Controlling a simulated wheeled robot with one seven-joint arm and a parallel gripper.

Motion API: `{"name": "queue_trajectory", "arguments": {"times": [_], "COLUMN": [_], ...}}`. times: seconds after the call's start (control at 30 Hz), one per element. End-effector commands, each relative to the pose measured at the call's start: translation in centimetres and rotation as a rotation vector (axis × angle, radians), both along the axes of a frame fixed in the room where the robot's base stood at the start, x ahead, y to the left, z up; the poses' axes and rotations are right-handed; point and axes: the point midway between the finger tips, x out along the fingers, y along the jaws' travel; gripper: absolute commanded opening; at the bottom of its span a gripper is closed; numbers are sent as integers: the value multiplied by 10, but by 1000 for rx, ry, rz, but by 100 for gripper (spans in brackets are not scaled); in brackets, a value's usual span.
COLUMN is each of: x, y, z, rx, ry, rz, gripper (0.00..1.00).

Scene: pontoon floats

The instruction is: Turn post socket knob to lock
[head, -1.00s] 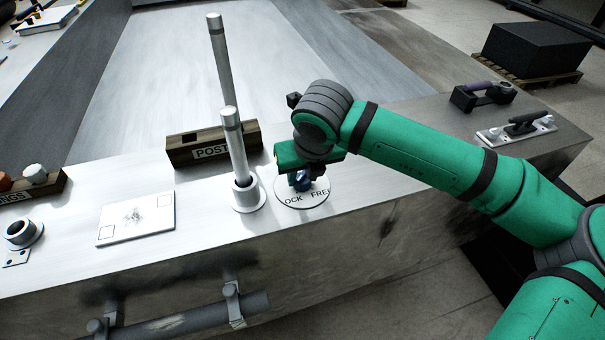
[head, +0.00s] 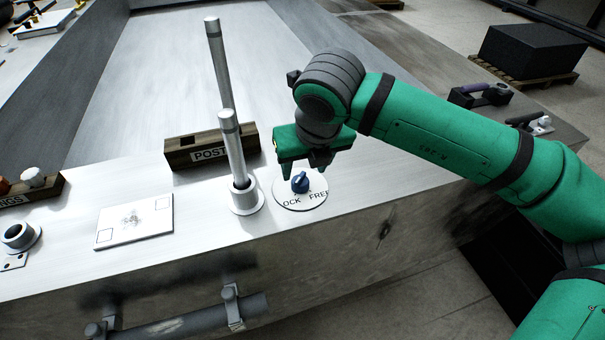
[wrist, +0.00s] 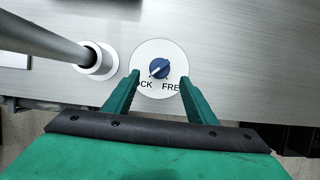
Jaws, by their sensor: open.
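The blue knob (head: 300,183) sits on a round white dial plate (head: 316,197) lettered LOCK, partly cut off from view, and FREE. In the wrist view the knob (wrist: 160,69) has a ridge slanting from lower left to upper right. A small pale mark shows at its lower-left end, on the LOCK side. My gripper (head: 302,171) is open and empty above the knob, apart from it. In the wrist view its fingers (wrist: 160,80) stand on either side of the dial. A grey post (head: 232,150) stands in a collar socket (head: 246,202) left of the dial.
A wooden block labelled POST (head: 212,147) lies behind the socket, with another post beyond it. The deck's front edge is close below the dial.

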Motion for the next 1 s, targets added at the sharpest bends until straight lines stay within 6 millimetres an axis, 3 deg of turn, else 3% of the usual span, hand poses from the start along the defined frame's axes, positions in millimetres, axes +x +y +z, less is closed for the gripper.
{"name": "queue_trajectory", "arguments": {"times": [0.1,0.3,1.0], "x": [-7,-15,-17], "y": [-3,-6,-11], "z": [19,37,40], "rx": [-2,0,-1], "ry": [-2,0,1], "rz": [-1,-2,-10], "gripper": [51,51,51]}}
